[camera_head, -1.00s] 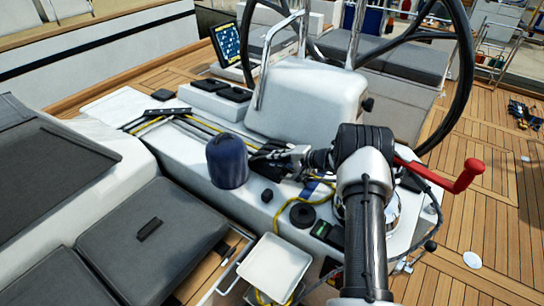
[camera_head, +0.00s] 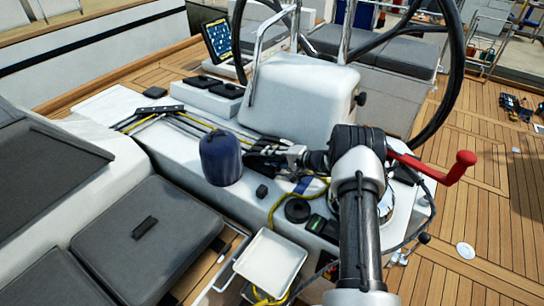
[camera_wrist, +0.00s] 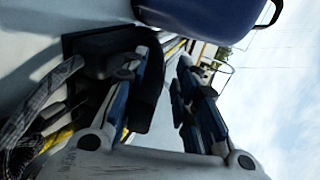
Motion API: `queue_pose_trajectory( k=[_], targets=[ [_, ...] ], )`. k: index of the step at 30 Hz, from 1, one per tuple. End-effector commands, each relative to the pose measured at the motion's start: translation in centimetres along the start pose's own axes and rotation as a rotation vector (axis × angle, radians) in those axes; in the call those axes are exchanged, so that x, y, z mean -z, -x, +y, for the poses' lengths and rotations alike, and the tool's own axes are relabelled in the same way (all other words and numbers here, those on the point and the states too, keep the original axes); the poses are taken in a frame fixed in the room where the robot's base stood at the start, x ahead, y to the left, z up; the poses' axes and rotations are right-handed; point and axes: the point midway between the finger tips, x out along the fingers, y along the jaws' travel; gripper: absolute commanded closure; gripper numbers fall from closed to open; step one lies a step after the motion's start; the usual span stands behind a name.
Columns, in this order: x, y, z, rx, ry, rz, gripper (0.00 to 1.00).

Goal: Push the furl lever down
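My gripper (camera_head: 262,157) is beside the dark blue winch cover (camera_head: 221,158), to its right in the head view. The cover's edge (camera_wrist: 205,18) fills the top of the wrist view. In the wrist view my two fingers (camera_wrist: 166,62) are apart, with a gap between their tips. A black clutch-like block (camera_wrist: 106,70), probably the furl lever's housing, lies behind and left of the left finger. The lever itself is hard to make out; the fingers and shadow hide part of the block. I cannot tell whether a finger touches it.
A red-handled winch crank (camera_head: 440,170) sticks out right of my arm. Yellow rope (camera_head: 283,203) and a white tray (camera_head: 271,262) lie in front. The console (camera_head: 303,98) and wheel (camera_head: 455,70) stand behind. Grey cushions (camera_head: 147,240) are at left.

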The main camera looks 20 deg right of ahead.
Motion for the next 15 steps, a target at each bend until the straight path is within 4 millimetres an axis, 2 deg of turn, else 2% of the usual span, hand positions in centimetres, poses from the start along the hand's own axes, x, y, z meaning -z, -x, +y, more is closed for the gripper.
queue_pose_trajectory(
  k=[11,15],
  targets=[
    [0.1,0.1,-0.2,0.0,0.0,0.001,0.67],
    [0.1,0.6,-1.5,0.002,0.002,0.003,0.67]
  ],
)
